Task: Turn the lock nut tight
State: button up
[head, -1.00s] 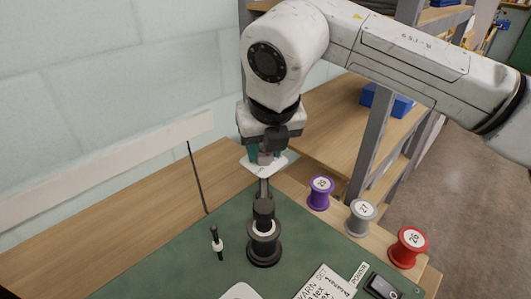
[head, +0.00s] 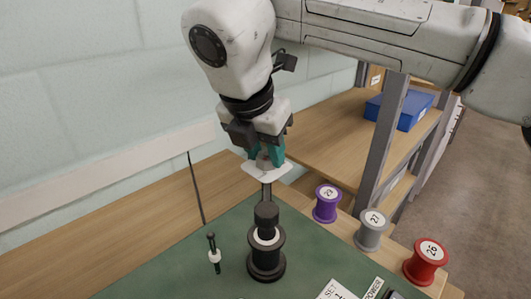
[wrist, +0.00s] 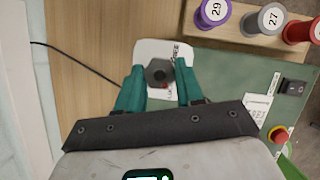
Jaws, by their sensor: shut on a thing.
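The lock nut (wrist: 158,73) shows in the wrist view as a dark grey six-sided piece over a white plate (wrist: 148,50). My gripper (wrist: 159,88) has its two teal fingers on either side of it, shut on it. The fingers mostly hide the nut there. Print on the plate is partly covered by the nut and fingers.
A small dark peg with a white collar (head: 214,256) is left. Purple (head: 326,204), grey (head: 371,230) and red (head: 426,262) spools stand right.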

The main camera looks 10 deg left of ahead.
jog(key=shift+w+r+m, duration=0.1)
jog(key=shift+m, duration=0.2)
jog(key=o, duration=1)
jog(key=shift+o, duration=0.2)
jog(key=v, duration=1)
jog(key=shift+a+r, duration=0.15)
jog(key=shift+r, duration=0.2)
jog(key=shift+f, duration=0.1)
